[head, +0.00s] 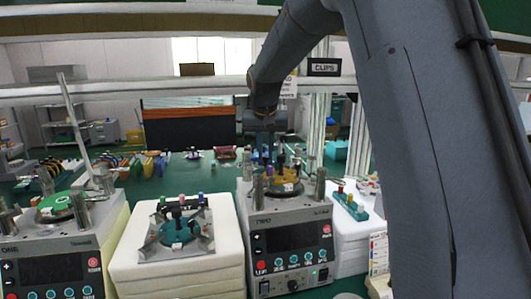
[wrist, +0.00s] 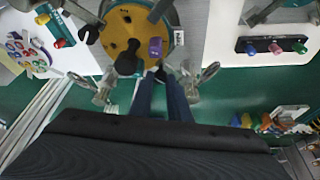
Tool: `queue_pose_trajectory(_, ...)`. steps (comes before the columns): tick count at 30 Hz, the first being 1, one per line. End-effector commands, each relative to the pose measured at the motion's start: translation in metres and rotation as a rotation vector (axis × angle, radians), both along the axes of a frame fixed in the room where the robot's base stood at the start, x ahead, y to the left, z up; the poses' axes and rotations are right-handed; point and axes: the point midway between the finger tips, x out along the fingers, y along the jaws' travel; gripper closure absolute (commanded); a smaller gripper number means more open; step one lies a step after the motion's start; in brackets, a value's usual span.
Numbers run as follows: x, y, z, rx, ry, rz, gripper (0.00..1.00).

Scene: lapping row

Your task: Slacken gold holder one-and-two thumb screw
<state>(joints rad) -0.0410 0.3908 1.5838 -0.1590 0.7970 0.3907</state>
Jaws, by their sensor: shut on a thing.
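The gold holder (wrist: 118,42) is a round gold disc on the lapping machine marked TWO, seen from above in the wrist view. In the head view the gold holder (head: 289,174) shows partly behind upright knobs. A purple knob (wrist: 156,47) and a black knob (wrist: 127,63) stand at its near side. My gripper (wrist: 160,76) reaches its near rim, fingers pointing at it. Its fingertips close on a small dark thumb screw (wrist: 160,72), mostly hidden between them. In the head view my gripper (head: 262,155) comes down behind the holder.
Metal posts (wrist: 104,87) flank the holder closely on both sides. Machine TWO's panel (head: 291,245) faces front. A teal holder (head: 180,231) sits on a white foam block to the left, beside machine ONE (head: 55,245). A rack of coloured knobs (wrist: 274,46) stands to the right in the wrist view.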

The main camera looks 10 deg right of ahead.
Motion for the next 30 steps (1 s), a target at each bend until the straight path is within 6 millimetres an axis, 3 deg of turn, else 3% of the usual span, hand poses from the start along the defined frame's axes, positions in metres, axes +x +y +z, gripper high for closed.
queue_pose_trajectory(11,-0.0002,-0.0026,0.001,0.0,-0.001,0.115,1.0)
queue_pose_trajectory(30,0.002,-0.0085,-0.0009,0.001,-0.002,0.691,1.0)
